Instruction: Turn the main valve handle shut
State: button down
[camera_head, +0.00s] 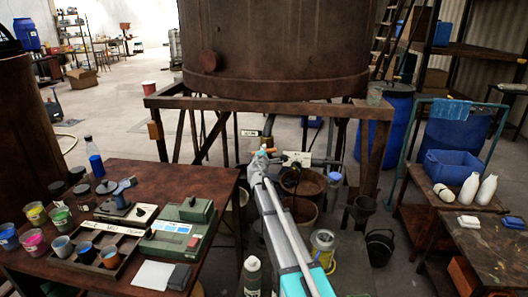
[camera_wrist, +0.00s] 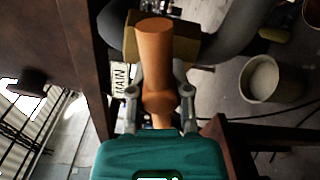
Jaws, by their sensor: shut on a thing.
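The main valve handle (camera_wrist: 154,48) is an orange, rounded lever in the middle of the wrist view. It crosses in front of a brass-coloured block on a grey pipe (camera_wrist: 232,32). A white label reading MAIN (camera_wrist: 119,84) is beside it, turned sideways. My gripper (camera_wrist: 159,98) has one finger on each side of the handle and is shut on it. In the head view my gripper (camera_head: 262,155) is at the pipework under the big vat (camera_head: 275,45). There the arm and gripper mostly hide the handle.
The vat stands on a rusty frame (camera_head: 270,105) whose legs flank the pipework. A table (camera_head: 150,172) with pots and a green case is on the left. A bucket (camera_wrist: 262,78) is right of the handle in the wrist view. Blue barrels (camera_head: 387,125) and a black bucket (camera_head: 380,246) stand right.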

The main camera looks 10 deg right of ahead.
jog(key=shift+s, duration=0.1)
jog(key=c, duration=0.6)
grip_release()
jog(key=shift+c, duration=0.2)
jog(key=v, duration=1.2)
